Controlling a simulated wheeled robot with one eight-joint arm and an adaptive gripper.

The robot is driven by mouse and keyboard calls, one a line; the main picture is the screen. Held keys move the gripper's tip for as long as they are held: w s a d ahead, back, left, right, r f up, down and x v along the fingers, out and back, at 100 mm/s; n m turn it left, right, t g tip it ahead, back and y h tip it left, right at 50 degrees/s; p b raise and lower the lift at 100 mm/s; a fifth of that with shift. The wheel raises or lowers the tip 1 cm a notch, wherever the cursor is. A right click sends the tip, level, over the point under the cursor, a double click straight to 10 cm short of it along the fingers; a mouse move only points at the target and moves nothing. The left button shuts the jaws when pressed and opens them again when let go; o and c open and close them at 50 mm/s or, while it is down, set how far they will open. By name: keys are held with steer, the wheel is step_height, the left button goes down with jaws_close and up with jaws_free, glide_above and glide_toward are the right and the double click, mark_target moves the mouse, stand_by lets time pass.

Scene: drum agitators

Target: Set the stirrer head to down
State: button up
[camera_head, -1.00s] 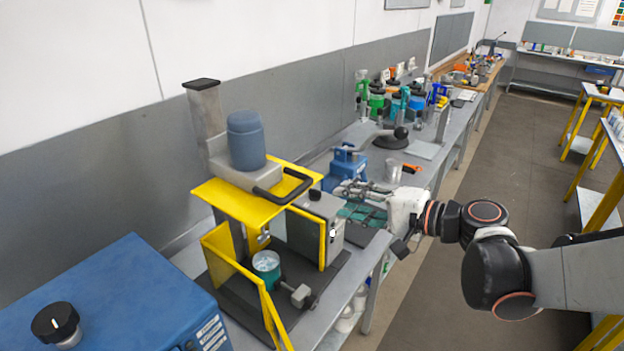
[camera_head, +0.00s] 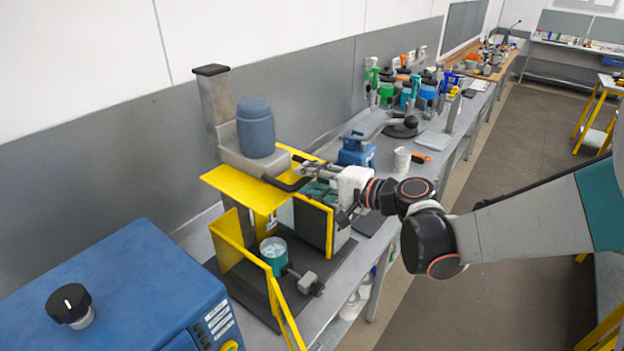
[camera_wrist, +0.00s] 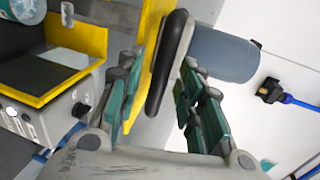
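The stirrer head is a grey arm with a blue motor (camera_head: 255,128) on a grey column (camera_head: 214,100). It stands raised, with a clear gap above the teal vessel (camera_head: 273,255). The black loop handle (camera_wrist: 168,64) sticks out at its front. My gripper (camera_head: 304,176) is at this handle. In the wrist view, its teal-padded fingers (camera_wrist: 160,72) are spread apart, with the handle between them and no clear contact on both sides. In the head view, my gripper partly hides the handle.
A yellow plate (camera_head: 235,188) lies under the head, and yellow guard panels (camera_head: 238,238) flank the vessel. A grey control box sits behind my gripper. A blue machine (camera_head: 130,290) stands at front left. A blue device (camera_head: 355,152) and a white cup (camera_head: 402,160) stand further back.

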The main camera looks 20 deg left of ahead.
jaws_close()
steer(key=shift+f, duration=0.1)
step_height(320, 180, down, 17)
steer(key=b, duration=1.4)
steer(key=shift+s, duration=0.15)
steer(key=shift+d, duration=0.1)
jaws_free()
